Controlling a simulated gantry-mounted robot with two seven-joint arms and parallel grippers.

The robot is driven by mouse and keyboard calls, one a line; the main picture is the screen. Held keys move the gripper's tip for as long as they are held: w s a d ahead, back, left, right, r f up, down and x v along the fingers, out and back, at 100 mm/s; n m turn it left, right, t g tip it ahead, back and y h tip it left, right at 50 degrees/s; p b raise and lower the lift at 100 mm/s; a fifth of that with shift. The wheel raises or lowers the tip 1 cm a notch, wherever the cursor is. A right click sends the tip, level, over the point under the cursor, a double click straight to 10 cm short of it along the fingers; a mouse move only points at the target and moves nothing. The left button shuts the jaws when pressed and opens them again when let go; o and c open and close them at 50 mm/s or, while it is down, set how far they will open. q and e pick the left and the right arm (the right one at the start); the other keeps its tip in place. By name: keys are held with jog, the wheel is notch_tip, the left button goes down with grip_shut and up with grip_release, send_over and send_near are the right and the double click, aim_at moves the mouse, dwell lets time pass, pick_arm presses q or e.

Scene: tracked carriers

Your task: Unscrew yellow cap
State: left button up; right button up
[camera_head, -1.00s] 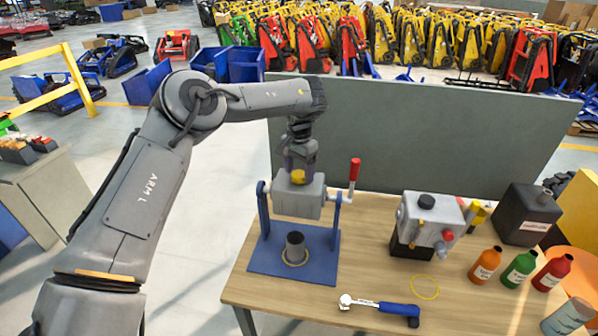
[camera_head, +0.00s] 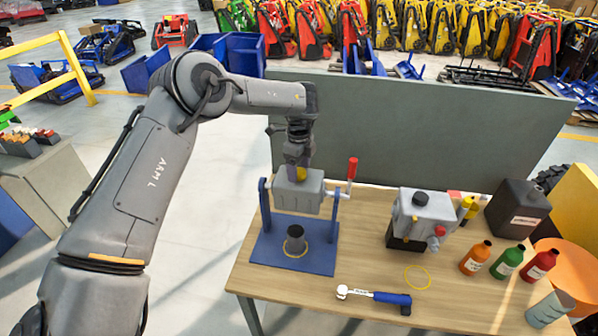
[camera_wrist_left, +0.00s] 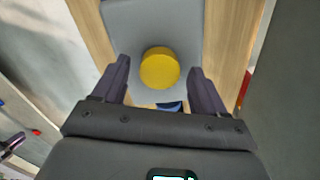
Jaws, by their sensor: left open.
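The yellow cap (camera_head: 301,174) is on top of a grey metal block (camera_head: 300,196) that is held in a blue stand (camera_head: 330,232) on the table. In the left wrist view the round yellow cap (camera_wrist_left: 159,68) lies ahead of and between my open fingers, with a gap on each side. My left gripper (camera_head: 297,166) is right above the block at the cap, and partly hides it in the head view. It also shows in the left wrist view (camera_wrist_left: 158,78), open and empty. I cannot see my right gripper.
A red-handled crank (camera_head: 352,168) rises at the stand's right. A grey pump unit (camera_head: 422,220), a torque wrench (camera_head: 372,296), a yellow ring (camera_head: 418,277), several bottles (camera_head: 508,262) and a black canister (camera_head: 518,208) stand to the right. A grey panel (camera_head: 420,140) backs the table.

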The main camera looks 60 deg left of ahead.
pick_arm(q)
jog(key=shift+m, duration=0.8)
jog(key=c, duration=0.9)
jog(key=shift+f+n+b, duration=0.1)
jog(key=shift+n+b, duration=0.2)
jog(key=shift+b, duration=0.15)
jog(key=n+b, duration=0.2)
jog(key=n, duration=0.1)
jog(key=n+b, duration=0.2)
jog(key=n, duration=0.1)
jog(key=shift+f+n, duration=0.2)
jog(key=shift+n, duration=0.1)
jog(key=shift+r+n+b, duration=0.2)
jog(key=shift+n+b, duration=0.4)
jog(key=shift+n, duration=0.5)
jog(key=shift+r+n, duration=0.1)
jog(key=shift+n, duration=0.2)
